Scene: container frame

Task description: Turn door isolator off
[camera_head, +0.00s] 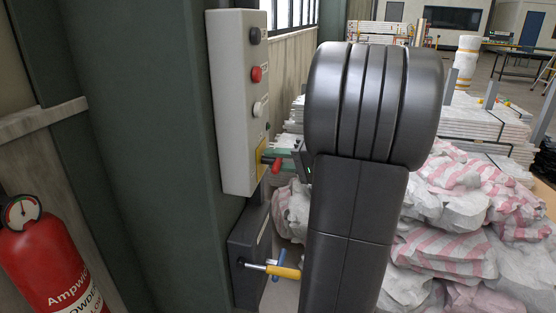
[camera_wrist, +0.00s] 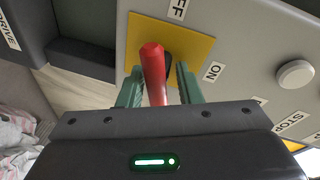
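The door isolator is a red handle (camera_head: 276,165) on a yellow plate (camera_head: 262,157), low on a light grey control box (camera_head: 236,100). In the wrist view the red handle (camera_wrist: 153,70) sticks out from the yellow plate (camera_wrist: 195,46) toward the camera. An "OFF" label (camera_wrist: 177,8) and an "ON" label (camera_wrist: 214,71) sit by the plate. My gripper (camera_wrist: 160,72) has one green finger on each side of the handle, with narrow gaps visible, so it is open around it. In the head view my arm hides most of the gripper.
Red (camera_head: 257,74) and white (camera_head: 260,107) buttons and a dark knob (camera_head: 255,36) are above the isolator. A dark box (camera_head: 248,250) with a yellow-handled lever (camera_head: 284,273) is below. A fire extinguisher (camera_head: 52,255) stands left; bags (camera_head: 455,220) are piled right.

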